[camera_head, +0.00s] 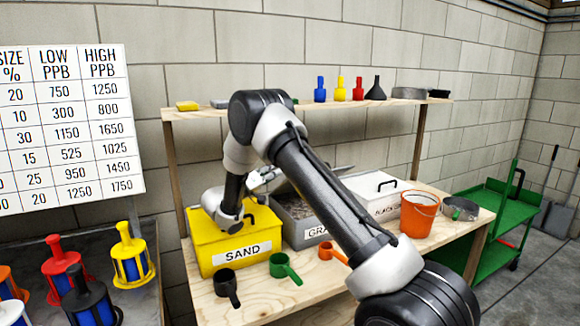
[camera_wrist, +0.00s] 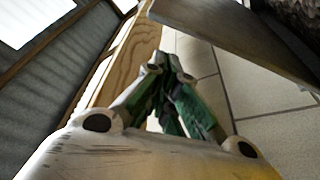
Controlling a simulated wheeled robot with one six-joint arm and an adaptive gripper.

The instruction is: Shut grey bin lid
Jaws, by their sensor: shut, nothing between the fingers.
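The grey bin (camera_head: 297,232) stands on the workbench between the yellow and white bins, with dark gravel inside. Its lid is open; a thin grey edge of the lid (camera_head: 338,170) shows behind my arm. My arm hides much of the bin and lid. My gripper (camera_head: 266,177) is above the back of the yellow bin, left of the grey bin's opening. In the wrist view my gripper (camera_wrist: 166,72) is shut and empty, with a grey slab, seemingly the lid (camera_wrist: 235,42), close beside it on the right. I cannot tell whether they touch.
The closed yellow SAND bin (camera_head: 215,245) is on the left and the white bin (camera_head: 372,190) on the right. Scoops (camera_head: 284,268) lie in front. An orange bucket (camera_head: 419,214) stands at right. A shelf (camera_head: 300,108) with funnels hangs above the bins.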

